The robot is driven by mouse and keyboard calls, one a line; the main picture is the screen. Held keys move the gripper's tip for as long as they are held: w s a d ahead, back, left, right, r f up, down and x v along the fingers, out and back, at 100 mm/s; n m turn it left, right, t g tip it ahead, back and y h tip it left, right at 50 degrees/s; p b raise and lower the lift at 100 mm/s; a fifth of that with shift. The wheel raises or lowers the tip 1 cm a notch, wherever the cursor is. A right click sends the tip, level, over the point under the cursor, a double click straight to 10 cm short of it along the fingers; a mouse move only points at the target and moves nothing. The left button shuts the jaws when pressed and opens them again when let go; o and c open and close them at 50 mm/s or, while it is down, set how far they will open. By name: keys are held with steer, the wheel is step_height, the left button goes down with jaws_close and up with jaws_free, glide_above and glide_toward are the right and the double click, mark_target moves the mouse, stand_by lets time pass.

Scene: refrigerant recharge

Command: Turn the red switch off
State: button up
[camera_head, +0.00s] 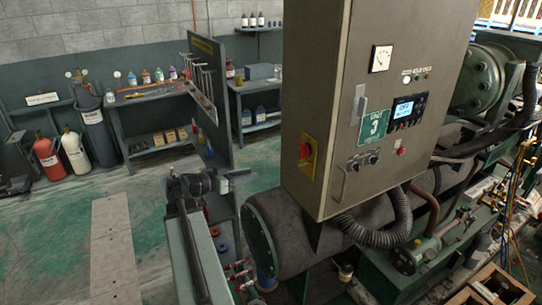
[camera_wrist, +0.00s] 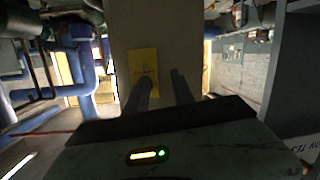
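The red switch (camera_head: 305,151) is a red knob on a yellow plate, on the left side face of the grey control cabinet (camera_head: 330,75). My gripper (camera_head: 240,174) is left of the cabinet and lower than the switch, apart from it. In the wrist view, the yellow plate (camera_wrist: 143,62) is ahead on the cabinet face, with the left finger overlapping its lower part. The red knob cannot be made out there. The two dark fingers of my gripper (camera_wrist: 163,82) stand apart with nothing between them.
A small red button (camera_head: 400,148) sits on the cabinet's front, near a display (camera_head: 406,112) and a handle (camera_head: 343,183). A large dark tank (camera_head: 285,235) lies below the cabinet. A tool board (camera_head: 212,100) stands behind my arm. Green floor is open at left.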

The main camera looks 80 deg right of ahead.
mark_target(300, 152)
steer(key=s+d+r+m+g, duration=0.1)
steer(key=s+d, duration=0.2)
steer(key=s, duration=0.2)
steer(key=s+d+r+m+g, duration=0.1)
steer(key=s+d+r, duration=0.1)
steer(key=s+d, duration=0.1)
steer(key=s+d+r+m, duration=0.1)
steer(key=s+d+r, duration=0.1)
steer(key=s, duration=0.4)
steer(key=shift+s+d+r+g, duration=0.2)
steer(key=shift+s+d+g, duration=0.2)
steer(key=shift+d, duration=0.3)
jaws_close()
steer(key=shift+w, duration=0.1)
stand_by(0.3)
steer(key=n, duration=0.4)
steer(key=shift+n, duration=0.3)
